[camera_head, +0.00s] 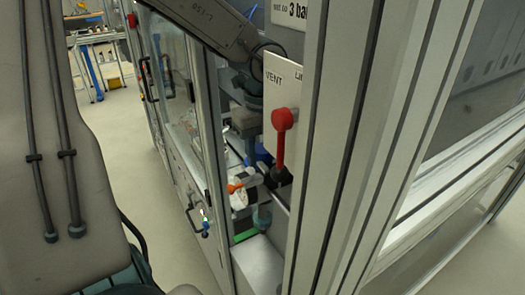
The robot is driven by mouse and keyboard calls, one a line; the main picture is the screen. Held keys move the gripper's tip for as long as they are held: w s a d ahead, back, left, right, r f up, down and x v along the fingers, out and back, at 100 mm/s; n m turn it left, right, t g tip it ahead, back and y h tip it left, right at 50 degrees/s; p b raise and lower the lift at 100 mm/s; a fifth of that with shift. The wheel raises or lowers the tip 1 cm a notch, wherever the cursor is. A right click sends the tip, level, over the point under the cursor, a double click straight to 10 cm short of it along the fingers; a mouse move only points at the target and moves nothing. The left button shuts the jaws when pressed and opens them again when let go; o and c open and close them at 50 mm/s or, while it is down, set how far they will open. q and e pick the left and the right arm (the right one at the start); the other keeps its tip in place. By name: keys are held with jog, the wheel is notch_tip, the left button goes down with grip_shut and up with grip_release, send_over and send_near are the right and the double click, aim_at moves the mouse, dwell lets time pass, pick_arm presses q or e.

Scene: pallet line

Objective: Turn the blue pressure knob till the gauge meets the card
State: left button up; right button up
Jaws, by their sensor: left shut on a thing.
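My left gripper (249,146) reaches down inside the cabinet, shut on the blue knob (262,156). Only a small part of the knob shows; the fingers and the frame post hide the rest. A small white round part, perhaps the gauge (238,198), shows below the gripper, but no needle or scale can be read. My right gripper is not in view.
A red lever (282,140) hangs on a white panel (283,80) marked "VENT", close right of the gripper. An orange-handled valve (236,187) sits below. A thick frame post (340,150) bounds the opening on the right. Floor at left is clear.

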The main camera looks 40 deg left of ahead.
pick_arm(q)
jog(key=shift+n+b, duration=0.3)
jog(key=shift+n, duration=0.7)
jog(key=n, duration=0.4)
jog(key=shift+n, duration=0.9)
jog(key=o, duration=1)
